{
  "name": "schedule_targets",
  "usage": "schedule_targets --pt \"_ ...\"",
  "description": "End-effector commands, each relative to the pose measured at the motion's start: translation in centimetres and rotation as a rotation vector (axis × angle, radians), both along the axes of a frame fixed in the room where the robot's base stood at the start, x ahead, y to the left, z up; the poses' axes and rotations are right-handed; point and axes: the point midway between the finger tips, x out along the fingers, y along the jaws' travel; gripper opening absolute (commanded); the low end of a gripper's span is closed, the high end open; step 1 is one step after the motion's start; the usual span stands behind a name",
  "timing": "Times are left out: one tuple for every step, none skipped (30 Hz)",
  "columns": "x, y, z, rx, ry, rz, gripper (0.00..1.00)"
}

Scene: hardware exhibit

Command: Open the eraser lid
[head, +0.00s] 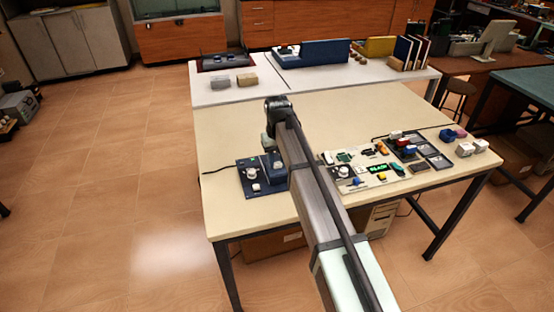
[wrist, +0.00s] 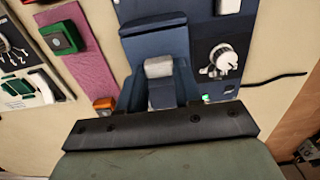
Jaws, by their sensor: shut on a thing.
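The eraser is a dark blue box (wrist: 155,42) on a dark blue panel, seen close up in the wrist view. It also shows in the head view (head: 273,166), partly behind my arm. A light grey block (wrist: 158,67), apparently the grip of the eraser lid, stands out at its middle. My gripper (wrist: 158,80) is at this block, shut on what looks like the lid's grip. The exact contact is hard to make out. In the head view my arm hides most of the gripper. I cannot tell whether the lid is raised.
A white knob (wrist: 224,60) sits on the panel beside the eraser, with a small green light (wrist: 205,98) nearby. A board with electronic parts (head: 362,168) lies to the right in the head view. The table's back middle (head: 345,115) is clear.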

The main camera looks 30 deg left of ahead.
Motion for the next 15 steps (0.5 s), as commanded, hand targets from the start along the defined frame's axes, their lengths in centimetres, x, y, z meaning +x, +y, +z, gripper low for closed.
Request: schedule_targets --pt "0.0 0.0 0.0 0.0 0.0 0.0 0.0" --pt "0.0 0.0 0.0 0.0 0.0 0.0 0.0" --pt "0.0 0.0 0.0 0.0 0.0 0.0 0.0" --pt "0.0 0.0 0.0 0.0 0.0 0.0 0.0" --pt "0.0 0.0 0.0 0.0 0.0 0.0 0.0" --pt "0.0 0.0 0.0 0.0 0.0 0.0 0.0" --pt "0.0 0.0 0.0 0.0 0.0 0.0 0.0" --pt "0.0 0.0 0.0 0.0 0.0 0.0 0.0" --pt "0.0 0.0 0.0 0.0 0.0 0.0 0.0" --pt "0.1 0.1 0.0 0.0 0.0 0.0 0.0" --pt "0.2 0.2 0.0 0.0 0.0 0.0 0.0" --pt "0.4 0.4 0.0 0.0 0.0 0.0 0.0" --pt "0.7 0.6 0.0 -0.001 -0.001 0.0 0.0" --pt "0.9 0.9 0.0 -0.001 -0.001 0.0 0.0" --pt "1.4 1.4 0.0 -0.001 0.0 0.0 0.0"
